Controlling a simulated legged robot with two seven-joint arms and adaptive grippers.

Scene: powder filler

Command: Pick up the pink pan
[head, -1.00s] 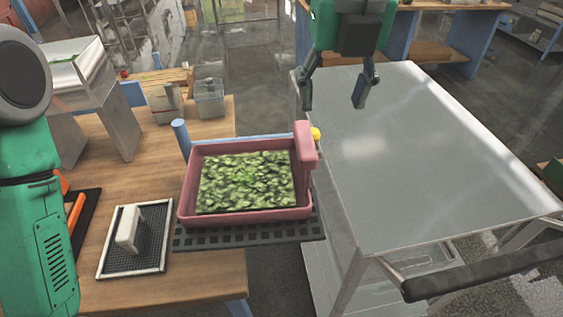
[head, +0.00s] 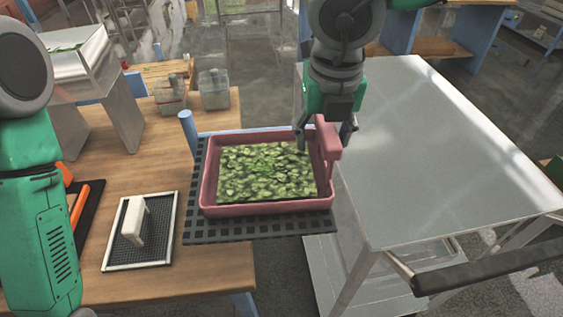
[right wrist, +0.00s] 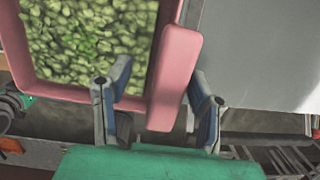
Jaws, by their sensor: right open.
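The pink pan (head: 264,210), filled with green leafy pieces (head: 262,172), sits on a black grid rack (head: 225,230) at the table's right edge. Its raised pink handle (head: 327,140) is on its right side and also shows in the right wrist view (right wrist: 172,85). My right gripper (head: 325,143) is open at the handle. In the right wrist view its two fingers (right wrist: 158,105) stand on either side of the handle, with visible gaps. The left finger overlaps the pan's corner in that view. My left arm enters at the left, but its gripper is out of view.
A framed black mesh with a white handle (head: 140,258) lies on the wooden table (head: 165,160) left of the pan. Clear containers (head: 214,90) stand behind. A blue post (head: 188,130) rises near the rack's back left. A bare metal table (head: 440,150) is on the right.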

